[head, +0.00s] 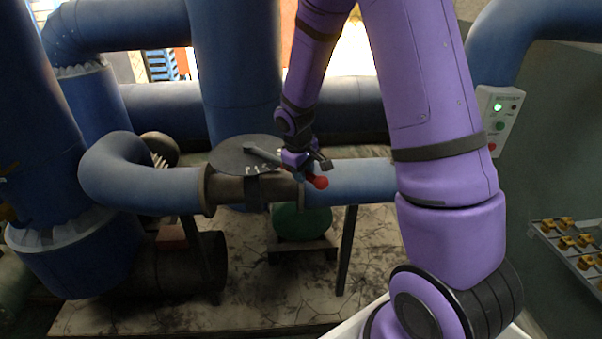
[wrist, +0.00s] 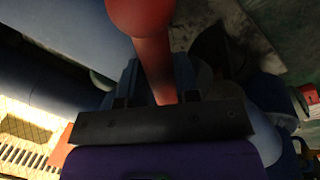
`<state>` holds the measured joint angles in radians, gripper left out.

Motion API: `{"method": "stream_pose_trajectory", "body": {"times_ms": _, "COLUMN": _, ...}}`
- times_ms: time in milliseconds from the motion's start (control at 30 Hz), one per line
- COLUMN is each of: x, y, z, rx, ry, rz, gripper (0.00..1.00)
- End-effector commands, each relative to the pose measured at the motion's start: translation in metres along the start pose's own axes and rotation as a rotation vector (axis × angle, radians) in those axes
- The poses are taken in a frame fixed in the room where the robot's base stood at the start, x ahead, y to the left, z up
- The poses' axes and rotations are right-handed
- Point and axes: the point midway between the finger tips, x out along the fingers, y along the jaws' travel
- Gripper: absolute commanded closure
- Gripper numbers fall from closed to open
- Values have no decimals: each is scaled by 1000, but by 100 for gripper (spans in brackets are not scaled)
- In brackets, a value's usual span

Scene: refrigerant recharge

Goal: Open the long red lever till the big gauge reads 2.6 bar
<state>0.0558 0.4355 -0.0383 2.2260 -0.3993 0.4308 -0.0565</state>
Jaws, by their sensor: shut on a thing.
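The long lever (head: 268,157) is a grey bar over a dark round plate with pale marks (head: 232,157), on a blue pipe. Its red end and ball knob (head: 320,183) point right and toward the camera. My gripper (head: 307,172) is at the lever's outer end, just short of the knob. In the wrist view the red lever (wrist: 154,66) runs between the two fingers of my gripper (wrist: 157,85), which is shut on it. The red ball (wrist: 140,14) sticks out beyond the fingertips.
Thick blue pipes (head: 236,60) stand behind and left of the lever. A white control box (head: 497,120) with a lit green lamp is on the right. A rack of yellow fittings (head: 580,262) is at far right. Worn floor (head: 280,310) lies below the pipe.

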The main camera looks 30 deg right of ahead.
Motion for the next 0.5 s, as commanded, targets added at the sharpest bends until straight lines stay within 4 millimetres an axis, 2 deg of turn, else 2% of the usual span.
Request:
{"method": "stream_pose_trajectory", "body": {"times_ms": 233, "x": 0, "y": 0, "z": 0, "rx": 0, "ry": 0, "rz": 1, "gripper": 100}}
{"method": "stream_pose_trajectory", "body": {"times_ms": 267, "x": 0, "y": 0, "z": 0, "rx": 0, "ry": 0, "rz": 1, "gripper": 64}}
{"method": "stream_pose_trajectory", "body": {"times_ms": 333, "x": 0, "y": 0, "z": 0, "rx": 0, "ry": 0, "rz": 1, "gripper": 48}}
{"method": "stream_pose_trajectory", "body": {"times_ms": 500, "x": 0, "y": 0, "z": 0, "rx": 0, "ry": 0, "rz": 0, "gripper": 45}}
